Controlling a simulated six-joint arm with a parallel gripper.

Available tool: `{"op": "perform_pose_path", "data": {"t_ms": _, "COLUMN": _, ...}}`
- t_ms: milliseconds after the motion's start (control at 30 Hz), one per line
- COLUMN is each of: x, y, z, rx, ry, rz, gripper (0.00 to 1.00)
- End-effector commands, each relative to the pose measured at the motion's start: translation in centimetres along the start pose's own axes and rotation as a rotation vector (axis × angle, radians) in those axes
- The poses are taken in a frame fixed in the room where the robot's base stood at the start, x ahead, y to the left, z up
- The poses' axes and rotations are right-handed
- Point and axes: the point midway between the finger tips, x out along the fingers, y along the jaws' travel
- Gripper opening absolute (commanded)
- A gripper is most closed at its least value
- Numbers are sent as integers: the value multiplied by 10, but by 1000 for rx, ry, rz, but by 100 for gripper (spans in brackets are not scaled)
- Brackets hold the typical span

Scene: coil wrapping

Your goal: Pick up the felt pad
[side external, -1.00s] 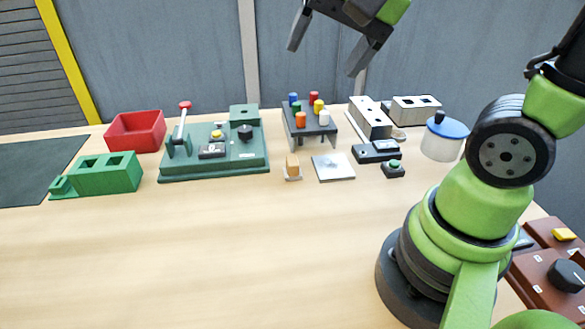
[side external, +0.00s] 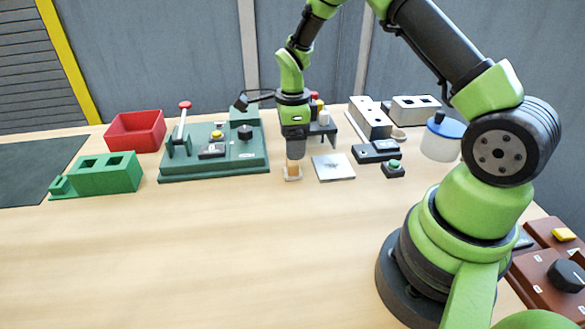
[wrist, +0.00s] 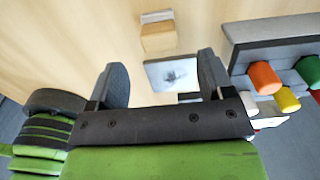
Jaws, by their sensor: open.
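A small tan block on a pale base, which I take for the felt pad (side external: 292,170), stands upright on the table just left of a flat grey plate. In the wrist view the felt pad (wrist: 158,37) is at the top centre, beyond the fingertips. My gripper (side external: 295,153) points down just above and behind the block in the side view, partly covering it. In the wrist view my gripper (wrist: 163,66) has its two fingers well apart with nothing between them touching. I cannot tell the exact height gap.
The grey plate (side external: 334,169) has a dark smudge in the wrist view (wrist: 174,74). A rack with coloured pegs (wrist: 270,75) stands close to the right finger. A green fixture (side external: 215,155) lies to the left; a black box (side external: 375,152) lies to the right. The front table is clear.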

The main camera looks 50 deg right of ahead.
Motion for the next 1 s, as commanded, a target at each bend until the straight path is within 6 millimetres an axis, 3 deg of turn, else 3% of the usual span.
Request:
{"op": "perform_pose_path", "data": {"t_ms": 500, "x": 62, "y": 1, "z": 0, "rx": 0, "ry": 0, "rz": 2, "gripper": 74}}
{"op": "perform_pose_path", "data": {"t_ms": 800, "x": 66, "y": 1, "z": 0, "rx": -1, "ry": -1, "rz": -1, "gripper": 74}}
{"op": "perform_pose_path", "data": {"t_ms": 1000, "x": 66, "y": 1, "z": 0, "rx": -1, "ry": -1, "rz": 0, "gripper": 28}}
